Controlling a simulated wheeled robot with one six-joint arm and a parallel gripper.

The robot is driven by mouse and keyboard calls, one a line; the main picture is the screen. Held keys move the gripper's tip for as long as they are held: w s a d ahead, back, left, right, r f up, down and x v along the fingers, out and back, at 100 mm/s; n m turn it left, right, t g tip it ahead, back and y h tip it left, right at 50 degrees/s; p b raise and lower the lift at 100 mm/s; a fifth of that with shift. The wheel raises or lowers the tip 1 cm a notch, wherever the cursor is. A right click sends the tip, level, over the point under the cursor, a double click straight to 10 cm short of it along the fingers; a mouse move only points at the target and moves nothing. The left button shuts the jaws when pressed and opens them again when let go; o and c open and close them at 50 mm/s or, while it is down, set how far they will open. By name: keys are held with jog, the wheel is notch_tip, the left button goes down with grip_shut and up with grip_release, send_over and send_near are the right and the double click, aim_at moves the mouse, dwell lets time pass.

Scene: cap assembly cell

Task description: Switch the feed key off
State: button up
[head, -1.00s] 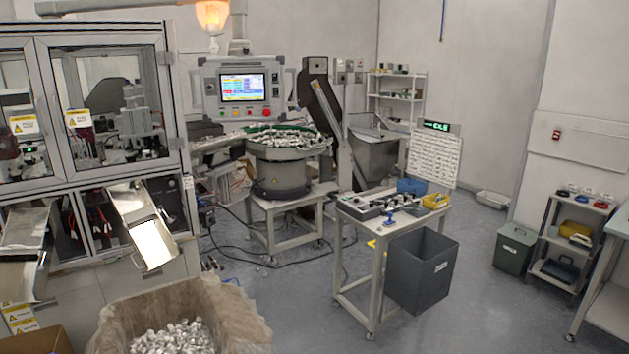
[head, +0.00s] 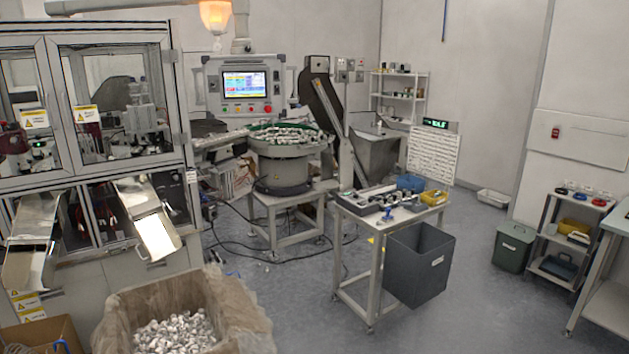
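The feed key itself is too small to make out from here. The control panel (head: 239,86) hangs above the bowl feeder, with a lit screen and a row of coloured buttons, one of them a larger red one, below it. Small grey boxes (head: 342,72) are mounted at the back right of the inclined conveyor; I cannot tell whether one carries the key. The bowl feeder (head: 281,172) stands on a low table and is full of caps. My gripper is not in the head view.
A glazed machine cabinet (head: 108,170) with chutes fills the left. A lined bin of caps (head: 245,318) stands at the front left. A work table (head: 343,211) with a dark bin (head: 420,265) stands at centre right.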

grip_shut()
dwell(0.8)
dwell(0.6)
